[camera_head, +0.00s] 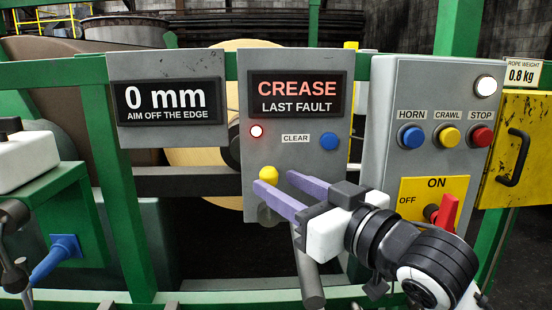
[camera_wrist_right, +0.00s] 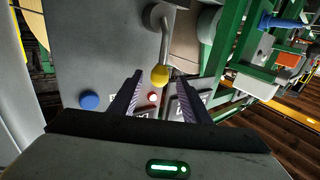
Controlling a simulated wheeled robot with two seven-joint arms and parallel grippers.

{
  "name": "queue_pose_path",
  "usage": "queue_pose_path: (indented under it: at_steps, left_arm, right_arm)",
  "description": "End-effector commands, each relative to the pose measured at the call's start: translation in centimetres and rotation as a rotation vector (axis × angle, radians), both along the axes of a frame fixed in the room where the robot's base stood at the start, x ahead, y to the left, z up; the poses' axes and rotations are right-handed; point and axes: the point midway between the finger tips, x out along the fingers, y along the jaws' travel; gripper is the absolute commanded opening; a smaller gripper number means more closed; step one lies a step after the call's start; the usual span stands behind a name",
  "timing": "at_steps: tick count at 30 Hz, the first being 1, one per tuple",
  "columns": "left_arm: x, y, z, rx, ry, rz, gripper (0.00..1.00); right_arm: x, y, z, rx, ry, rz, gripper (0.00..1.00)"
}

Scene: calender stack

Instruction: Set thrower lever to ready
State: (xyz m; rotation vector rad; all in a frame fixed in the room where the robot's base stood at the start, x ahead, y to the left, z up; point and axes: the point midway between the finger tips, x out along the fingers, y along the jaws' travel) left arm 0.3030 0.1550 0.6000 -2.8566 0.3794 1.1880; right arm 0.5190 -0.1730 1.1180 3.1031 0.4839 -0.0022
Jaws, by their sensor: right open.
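The lever with a yellow ball knob (camera_head: 268,174) stands on the lower part of the grey fault panel (camera_head: 294,155), its knob up. It also shows in the right wrist view (camera_wrist_right: 160,76), where a metal rod joins the knob to a round pivot (camera_wrist_right: 158,16). My right gripper (camera_head: 274,183) is open, its two purple fingers pointing at the panel. In the right wrist view the fingers (camera_wrist_right: 160,88) lie on either side of the knob, with gaps on both sides. I cannot tell whether they touch anything. My left gripper is not in view.
A red light (camera_head: 256,132) and a blue CLEAR button (camera_head: 328,140) sit above the lever. The control box (camera_head: 393,90) at right carries HORN, CRAWL and STOP buttons and a red switch (camera_head: 447,212). Green rails frame the panels. A yellow box (camera_head: 513,150) stands at far right.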

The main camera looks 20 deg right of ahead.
Motion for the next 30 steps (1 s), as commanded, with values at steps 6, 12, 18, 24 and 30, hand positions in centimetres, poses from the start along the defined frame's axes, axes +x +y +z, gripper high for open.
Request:
queue_pose_path:
  at_steps: [6, 12, 18, 24, 30]
  left_arm:
    - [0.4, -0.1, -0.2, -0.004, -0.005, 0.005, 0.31]
    - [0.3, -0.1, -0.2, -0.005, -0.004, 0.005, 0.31]
    - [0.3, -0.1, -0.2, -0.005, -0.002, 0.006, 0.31]
    - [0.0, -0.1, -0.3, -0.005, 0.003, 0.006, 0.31]
    - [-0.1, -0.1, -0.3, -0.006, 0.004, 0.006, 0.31]
  right_arm:
    - [2.1, 0.7, 0.0, 0.002, -0.002, 0.0, 0.43]
    - [2.4, 0.7, 0.0, 0.002, -0.002, 0.0, 0.43]
    - [2.4, 0.7, 0.0, 0.002, -0.002, 0.0, 0.3]
    - [2.3, 0.7, 0.0, 0.001, -0.002, 0.0, 0.0]
    - [2.4, 0.8, 0.0, 0.005, -0.003, 0.003, 0.0]
